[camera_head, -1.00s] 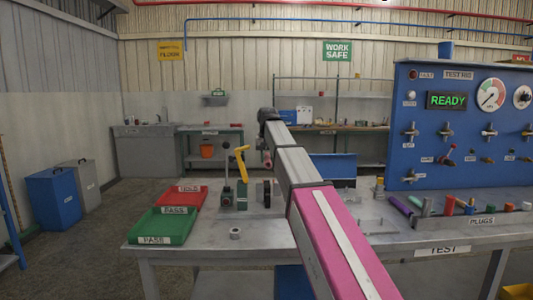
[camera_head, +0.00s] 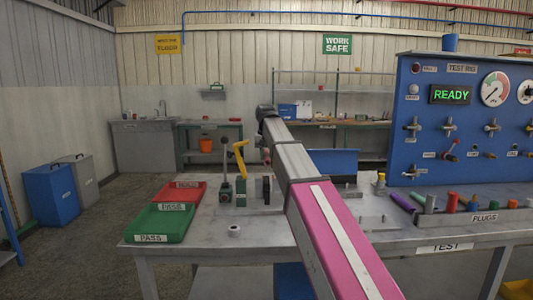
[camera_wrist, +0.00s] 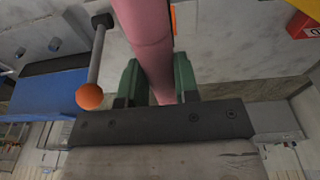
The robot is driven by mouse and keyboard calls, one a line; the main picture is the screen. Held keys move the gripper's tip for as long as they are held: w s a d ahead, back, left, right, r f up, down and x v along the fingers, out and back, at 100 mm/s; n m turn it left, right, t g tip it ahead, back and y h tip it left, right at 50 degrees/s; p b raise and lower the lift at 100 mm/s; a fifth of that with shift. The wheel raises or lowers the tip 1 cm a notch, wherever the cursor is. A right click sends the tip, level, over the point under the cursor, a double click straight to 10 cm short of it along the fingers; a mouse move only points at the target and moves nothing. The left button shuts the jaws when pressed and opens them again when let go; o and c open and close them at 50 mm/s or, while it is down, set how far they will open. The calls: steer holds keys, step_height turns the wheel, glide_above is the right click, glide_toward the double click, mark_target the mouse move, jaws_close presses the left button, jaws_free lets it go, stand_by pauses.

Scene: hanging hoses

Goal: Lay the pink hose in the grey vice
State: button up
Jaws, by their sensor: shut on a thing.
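The pink hose (camera_wrist: 148,38) fills the upper middle of the wrist view and runs down between the two green fingers of my gripper (camera_wrist: 157,70), which are shut on it. In the head view my own arm hides my gripper and most of the hose; a small pinkish piece (camera_head: 266,157) shows beside the arm's far end. I cannot pick out the grey vice with certainty. A grey rod with an orange ball (camera_wrist: 90,95) and a dark end stands left of the hose in the wrist view.
A green tray (camera_head: 150,238) and a red tray (camera_head: 160,191) lie at the table's left. A yellow-handled device (camera_head: 240,158) stands left of my arm, near a dark disc (camera_head: 266,190). A grey ring (camera_head: 234,230) lies in front. The blue test panel (camera_head: 425,150) stands at the right.

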steer(key=shift+f, duration=2.1)
steer(key=shift+h, duration=0.5)
steer(key=shift+a, duration=0.1)
steer(key=shift+f, duration=1.75)
steer(key=o, duration=1)
